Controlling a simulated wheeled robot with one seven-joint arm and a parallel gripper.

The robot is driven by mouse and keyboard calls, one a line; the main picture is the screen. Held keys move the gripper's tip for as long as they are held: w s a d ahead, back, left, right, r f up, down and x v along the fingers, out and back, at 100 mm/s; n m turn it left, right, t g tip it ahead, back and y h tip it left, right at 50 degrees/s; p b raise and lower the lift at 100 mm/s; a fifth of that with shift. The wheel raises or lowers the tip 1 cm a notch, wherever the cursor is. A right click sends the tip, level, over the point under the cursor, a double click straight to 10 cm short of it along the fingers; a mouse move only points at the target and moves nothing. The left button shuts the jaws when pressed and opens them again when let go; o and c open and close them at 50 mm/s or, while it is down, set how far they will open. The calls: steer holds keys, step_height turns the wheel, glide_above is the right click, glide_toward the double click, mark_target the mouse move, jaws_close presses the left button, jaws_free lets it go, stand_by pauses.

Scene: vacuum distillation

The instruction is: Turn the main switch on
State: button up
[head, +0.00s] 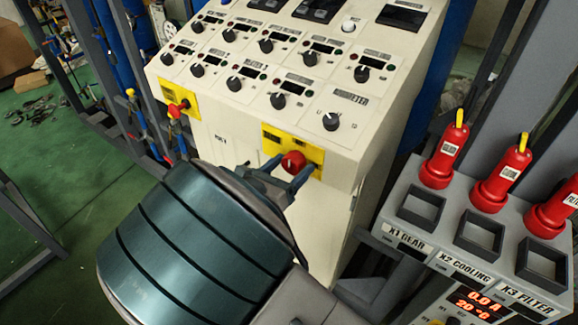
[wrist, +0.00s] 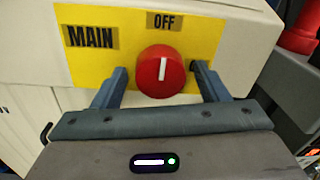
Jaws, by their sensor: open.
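The main switch is a round red knob (head: 293,162) on a yellow plate (head: 271,135) low on the front of the cream control cabinet (head: 225,125). In the wrist view the red knob (wrist: 160,71) has a white line pointing about straight up, under the label OFF (wrist: 164,20). The label MAIN (wrist: 90,36) is left of it. My gripper (head: 289,172) is open in front of the plate. In the wrist view my gripper's fingers (wrist: 160,80) stand on either side of the knob, with gaps between them and it. I cannot tell whether the fingertips touch the plate.
Another red switch (head: 177,109) on a yellow plate sits to the left on the cabinet. Rows of black knobs (head: 265,85) cover the sloped panel above. A grey box (head: 455,235) with several red plugs stands close on the right. Green floor (head: 80,200) is open at left.

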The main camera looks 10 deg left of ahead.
steer(key=c, duration=1)
